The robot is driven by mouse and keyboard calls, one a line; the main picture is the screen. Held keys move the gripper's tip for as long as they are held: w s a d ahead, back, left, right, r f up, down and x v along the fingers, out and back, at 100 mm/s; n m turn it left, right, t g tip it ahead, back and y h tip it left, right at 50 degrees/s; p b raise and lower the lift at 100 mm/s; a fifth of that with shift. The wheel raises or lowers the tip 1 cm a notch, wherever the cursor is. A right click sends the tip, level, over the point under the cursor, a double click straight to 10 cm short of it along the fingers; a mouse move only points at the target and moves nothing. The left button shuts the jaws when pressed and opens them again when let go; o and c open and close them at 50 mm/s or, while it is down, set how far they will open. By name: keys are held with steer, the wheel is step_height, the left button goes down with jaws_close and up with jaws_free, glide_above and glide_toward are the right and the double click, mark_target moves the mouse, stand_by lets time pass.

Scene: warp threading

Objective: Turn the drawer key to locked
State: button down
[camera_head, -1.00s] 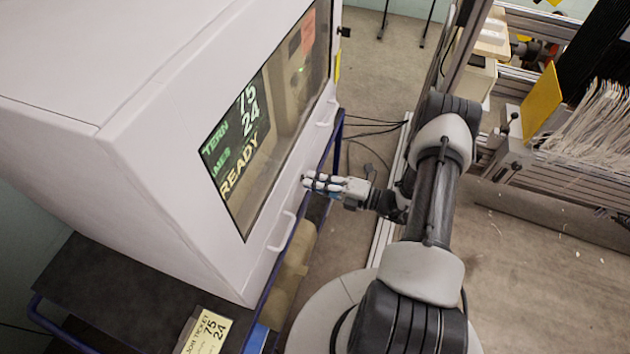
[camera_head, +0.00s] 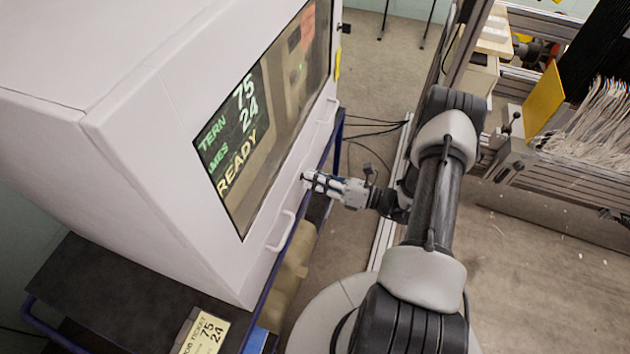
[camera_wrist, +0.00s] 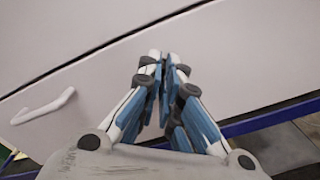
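The drawer key is not visible; the fingers may cover it, and its angle cannot be read. My gripper (camera_head: 306,177) is at the lower front of the large pale cabinet (camera_head: 150,140), between two drawer handles. In the wrist view, its blue-padded fingers (camera_wrist: 165,62) nearly meet at the tips in front of the pale drawer face (camera_wrist: 240,65). A narrow gap shows between the pads, and I cannot tell whether they grip something. One white drawer handle (camera_head: 281,232) is below and left of the gripper; it also shows at left in the wrist view (camera_wrist: 45,107).
The cabinet's screen (camera_head: 262,115) shows 75, 24 and READY. A blue-framed cart (camera_head: 95,285) bears the cabinet and a yellow job ticket (camera_head: 205,333). Loose cables (camera_head: 375,130) lie on the floor behind my gripper. A loom with many threads (camera_head: 600,125) stands at right.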

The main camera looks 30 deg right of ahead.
steer(key=shift+n+b, duration=0.7)
steer(key=shift+n, duration=2.9)
steer(key=c, duration=1.8)
jaws_free()
steer(key=shift+d, duration=0.1)
steer(key=v, duration=1.2)
